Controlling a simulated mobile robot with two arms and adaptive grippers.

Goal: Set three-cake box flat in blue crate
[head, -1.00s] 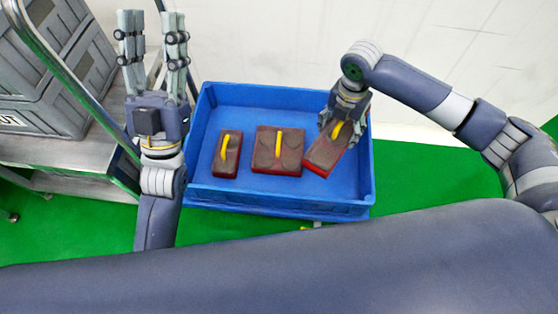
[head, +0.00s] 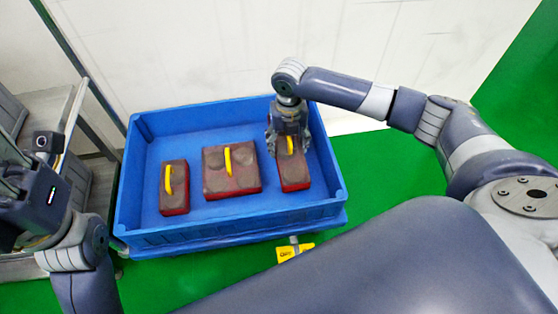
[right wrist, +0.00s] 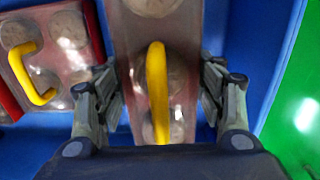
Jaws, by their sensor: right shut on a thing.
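The three-cake box (head: 294,178) is a long red box with brown round cakes and a yellow handle, at the right end inside the blue crate (head: 235,237). It looks level and lined up with the other boxes; whether it touches the crate floor is hard to tell. My right gripper (head: 288,143) is shut on it from above. In the right wrist view the fingers (right wrist: 160,90) stand at both sides of the box (right wrist: 126,55), with the handle between them. My left gripper (head: 12,175) is at the left picture edge, cut off, its fingertips hidden.
A square box (head: 230,182) with a yellow handle sits in the middle of the crate, and a narrow one (head: 174,200) at the left. Small gaps separate them. A metal cart (head: 98,190) stands left of the crate. A yellow tag (head: 295,253) shows at the crate's front.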

